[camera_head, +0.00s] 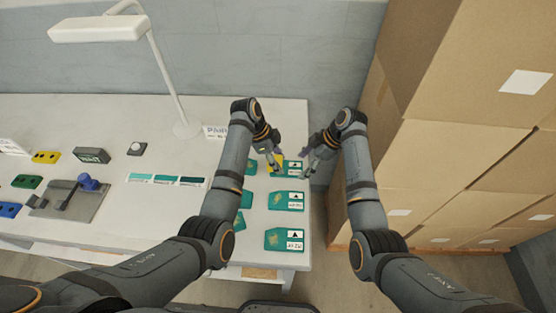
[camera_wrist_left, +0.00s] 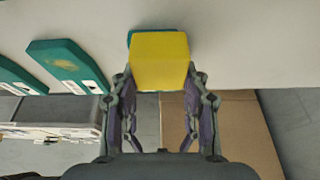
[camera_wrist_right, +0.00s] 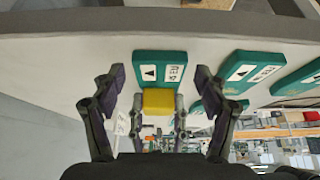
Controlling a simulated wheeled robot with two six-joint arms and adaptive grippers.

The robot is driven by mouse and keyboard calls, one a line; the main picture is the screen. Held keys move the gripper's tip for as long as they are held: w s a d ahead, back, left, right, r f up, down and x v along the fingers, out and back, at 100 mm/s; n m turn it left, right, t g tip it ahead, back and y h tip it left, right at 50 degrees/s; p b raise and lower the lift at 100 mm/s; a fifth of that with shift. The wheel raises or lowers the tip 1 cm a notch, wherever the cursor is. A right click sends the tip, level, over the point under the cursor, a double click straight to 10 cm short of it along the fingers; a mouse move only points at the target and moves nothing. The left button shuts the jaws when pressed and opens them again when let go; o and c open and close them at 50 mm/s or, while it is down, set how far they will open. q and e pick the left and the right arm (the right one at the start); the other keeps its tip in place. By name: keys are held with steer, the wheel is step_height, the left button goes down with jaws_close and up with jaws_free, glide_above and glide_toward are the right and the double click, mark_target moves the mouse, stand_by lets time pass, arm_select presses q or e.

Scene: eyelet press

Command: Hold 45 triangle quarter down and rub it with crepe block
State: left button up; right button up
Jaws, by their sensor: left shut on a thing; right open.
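The yellow crepe block (camera_head: 277,159) is in my left gripper (camera_head: 272,164), which is shut on it at the far end of the tag rows. It fills the middle of the left wrist view (camera_wrist_left: 160,62), covering most of a teal tag (camera_wrist_left: 143,36). That far tag (camera_head: 292,170) has a white label with a black triangle; the right wrist view shows it too (camera_wrist_right: 152,57). Whether the block touches it, I cannot tell. My right gripper (camera_head: 308,158) is open and empty beside the tag's right end. The small label writing is too blurred to read surely.
Teal triangle tags (camera_head: 286,200) (camera_head: 285,239) lie nearer, others partly behind my left arm. A lamp (camera_head: 186,128), colour strips (camera_head: 166,179) and a grey fixture (camera_head: 68,203) stand left. Cardboard boxes (camera_head: 458,155) are stacked right of the table edge.

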arm_select(q)
steer(key=shift+d, duration=1.4)
steer(key=shift+a, duration=1.7)
steer(key=shift+d, duration=1.7)
steer(key=shift+d+r, duration=0.1)
steer(key=shift+r, duration=2.95)
steer(key=shift+r, duration=0.1)
step_height(320, 180, up, 3)
steer(key=shift+f, duration=0.1)
